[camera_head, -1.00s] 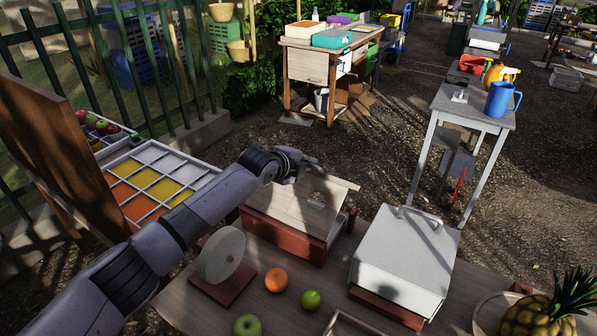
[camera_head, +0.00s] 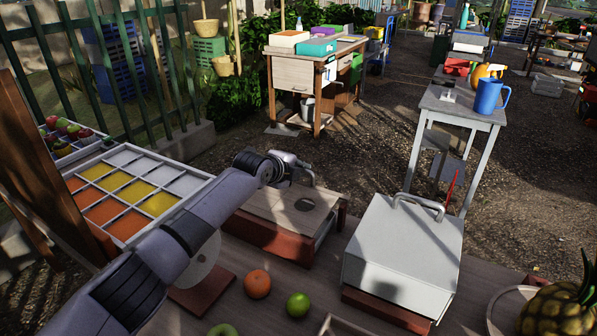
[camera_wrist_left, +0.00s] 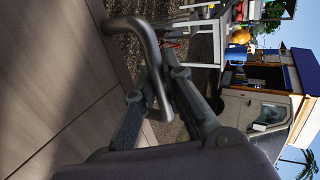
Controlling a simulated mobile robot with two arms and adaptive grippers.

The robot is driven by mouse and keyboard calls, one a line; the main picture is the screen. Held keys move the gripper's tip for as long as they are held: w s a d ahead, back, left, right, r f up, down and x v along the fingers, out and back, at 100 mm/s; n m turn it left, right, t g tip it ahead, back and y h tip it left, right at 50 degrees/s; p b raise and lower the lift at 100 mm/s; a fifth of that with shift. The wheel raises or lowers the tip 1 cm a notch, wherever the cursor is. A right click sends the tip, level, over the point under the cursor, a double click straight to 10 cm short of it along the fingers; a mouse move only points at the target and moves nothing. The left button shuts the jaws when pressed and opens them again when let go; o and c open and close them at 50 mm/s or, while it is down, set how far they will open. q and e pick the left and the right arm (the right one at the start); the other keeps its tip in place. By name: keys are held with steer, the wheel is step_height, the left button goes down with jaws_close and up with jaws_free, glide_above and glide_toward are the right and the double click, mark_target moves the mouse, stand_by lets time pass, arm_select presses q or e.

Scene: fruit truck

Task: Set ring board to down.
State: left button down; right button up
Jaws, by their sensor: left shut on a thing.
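The ring board (camera_head: 266,203) is a light wooden panel with a round hole, on a dark red base (camera_head: 270,238) at the middle of the head view. It looks nearly flat; whether it rests fully on the base I cannot tell. My left gripper (camera_head: 303,172) is at the board's far edge. In the left wrist view, my left gripper (camera_wrist_left: 163,92) is shut on a bent grey metal handle (camera_wrist_left: 146,40) at the wooden board's edge. My own arm hides part of the board's left side. My right gripper is not in view.
A white lidded box (camera_head: 400,255) stands close on the right. An orange (camera_head: 257,284), a lime (camera_head: 298,305) and a grey disc on a red stand (camera_head: 203,292) are in front. A compartment tray (camera_head: 130,190) lies left. Gravel lies behind.

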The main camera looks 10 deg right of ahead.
arm_select(q)
steer(key=shift+s+f, duration=0.1)
steer(key=shift+f, duration=0.35)
steer(key=c, duration=2.1)
jaws_free()
steer(key=o, duration=0.4)
steer(key=shift+s+a+r, duration=0.1)
steer(key=shift+r, duration=0.2)
steer(key=shift+o, duration=0.3)
steer(key=shift+s+a+r, duration=0.35)
steer(key=shift+r, duration=0.1)
steer(key=v, duration=1)
steer(key=shift+s+a+r, duration=0.1)
steer(key=shift+s+a, duration=0.05)
steer(key=shift+s, duration=0.05)
